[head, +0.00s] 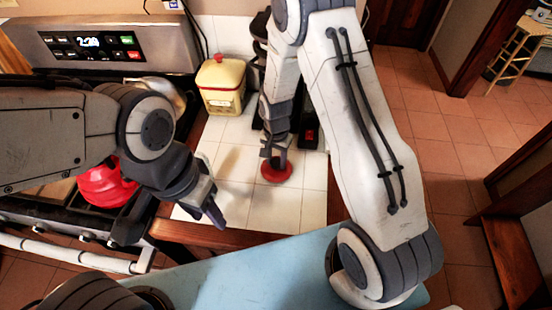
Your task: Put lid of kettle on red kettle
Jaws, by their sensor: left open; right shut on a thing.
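The red kettle (104,187) sits on the stove at the left, partly hidden behind my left arm; its top opening is not clear. A round red lid (276,173) is at the white tiled counter, under my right gripper (275,158). My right gripper points down and is shut on the lid's knob, which is mostly hidden by the fingers. I cannot tell whether the lid touches the tiles. My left gripper (217,212) is open and empty, over the front part of the counter, between the kettle and the lid.
A yellow canister with a red lid (221,86) stands at the back of the tiled counter (234,146). Dark appliances (309,128) stand behind my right arm. The stove panel (100,45) is at the back left. A rail (70,255) runs along the stove front. Tiles left of the lid are clear.

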